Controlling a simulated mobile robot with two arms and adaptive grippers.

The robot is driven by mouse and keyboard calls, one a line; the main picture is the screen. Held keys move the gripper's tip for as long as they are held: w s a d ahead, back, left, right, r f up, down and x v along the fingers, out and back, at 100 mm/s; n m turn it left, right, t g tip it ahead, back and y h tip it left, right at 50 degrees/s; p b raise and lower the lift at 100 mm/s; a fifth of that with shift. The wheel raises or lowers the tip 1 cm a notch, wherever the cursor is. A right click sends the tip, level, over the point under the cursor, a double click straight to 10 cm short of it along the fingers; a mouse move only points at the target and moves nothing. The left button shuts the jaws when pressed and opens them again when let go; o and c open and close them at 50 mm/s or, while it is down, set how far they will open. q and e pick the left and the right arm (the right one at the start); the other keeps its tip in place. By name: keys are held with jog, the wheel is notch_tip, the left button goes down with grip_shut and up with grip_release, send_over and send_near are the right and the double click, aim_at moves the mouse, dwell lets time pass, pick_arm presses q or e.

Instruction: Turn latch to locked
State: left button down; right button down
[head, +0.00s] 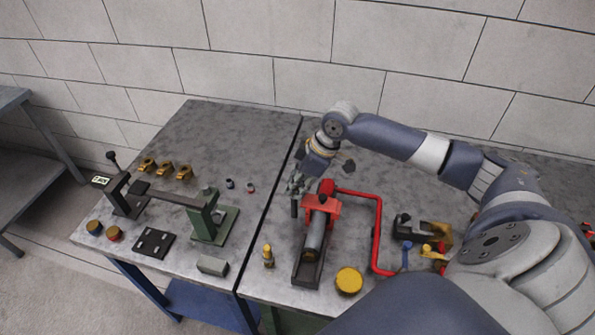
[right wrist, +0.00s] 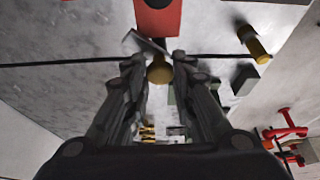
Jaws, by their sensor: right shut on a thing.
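My right gripper (head: 297,190) reaches down from the upper right to the left side of the red bracket (head: 325,205). In the right wrist view its two fingers (right wrist: 160,68) close around a small grey lever with a brass-coloured round end (right wrist: 158,72), which looks like the latch. The red bracket (right wrist: 157,18) lies just beyond the fingertips. The bracket sits on a grey cylinder (head: 314,238) in a dark cradle. The gripper hides most of the latch in the head view, so I cannot tell its angle there. My left gripper is not in view.
A red pipe (head: 377,235) runs right of the cylinder. A yellow cap (head: 349,281) and a small brass fitting (head: 268,256) stand in front. A green vise-like stand (head: 213,220) is on the left table. The left table's back is clear.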

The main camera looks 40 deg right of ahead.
jog(key=m+p, duration=0.2)
jog(key=m+t+h+p, duration=0.1)
jog(key=p, duration=0.1)
jog(key=shift+s+a+r+m+p, duration=0.1)
jog(key=shift+a+r+m+p, duration=0.1)
jog(key=shift+r+m+p, duration=0.15)
jog(key=shift+f+m+h+p, duration=0.1)
jog(key=shift+m+h+p, duration=0.3)
jog(key=shift+m+p, duration=0.35)
jog(key=shift+a+f+m, duration=0.1)
jog(key=shift+m, duration=0.8)
jog(key=shift+m+h, duration=0.7)
jog(key=shift+m, duration=0.5)
jog(key=c, duration=1.4)
grip_release()
jog(key=shift+o, duration=0.4)
jog(key=shift+f, duration=0.1)
